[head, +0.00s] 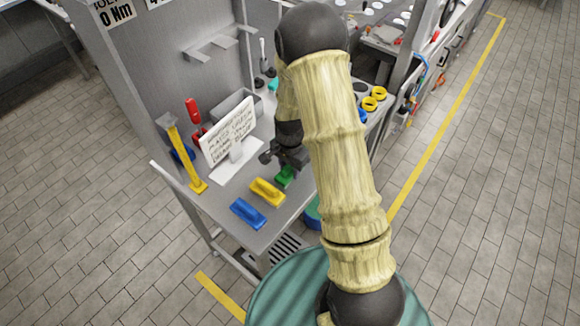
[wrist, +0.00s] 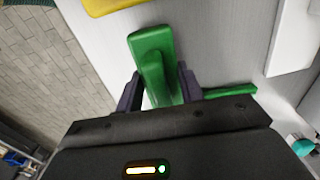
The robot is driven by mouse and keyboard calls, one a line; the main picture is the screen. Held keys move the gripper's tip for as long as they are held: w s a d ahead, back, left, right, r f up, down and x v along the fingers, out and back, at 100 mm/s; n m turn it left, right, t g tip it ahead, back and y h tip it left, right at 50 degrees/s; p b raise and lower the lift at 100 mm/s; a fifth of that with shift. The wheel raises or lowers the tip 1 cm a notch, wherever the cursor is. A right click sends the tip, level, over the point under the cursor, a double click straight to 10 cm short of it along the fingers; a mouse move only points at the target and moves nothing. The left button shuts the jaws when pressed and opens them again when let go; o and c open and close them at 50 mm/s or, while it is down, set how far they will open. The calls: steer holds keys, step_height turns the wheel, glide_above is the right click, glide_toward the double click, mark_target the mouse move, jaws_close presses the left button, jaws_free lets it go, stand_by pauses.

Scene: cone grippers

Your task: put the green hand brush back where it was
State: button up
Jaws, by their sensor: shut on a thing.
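The green hand brush (wrist: 151,44) is between the two fingers of my gripper (wrist: 160,92) in the wrist view. My gripper is shut on the brush's raised grip. In the head view the green brush (head: 285,176) shows partly under my gripper (head: 284,163), at the front part of the grey bench. I cannot tell whether the brush touches the bench top or is just above it.
A yellow brush (head: 267,192) and a blue brush (head: 248,213) lie in a row to the left. A white sign (head: 229,133) stands behind, beside a yellow upright tool (head: 184,155). A thin green strip (wrist: 230,91) lies right of my fingers.

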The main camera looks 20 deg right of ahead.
steer(key=o, duration=0.9)
steer(key=shift+f, duration=0.1)
steer(key=shift+o, duration=0.2)
step_height(320, 180, up, 12)
steer(key=shift+r+b, duration=0.15)
steer(key=shift+b, duration=0.85)
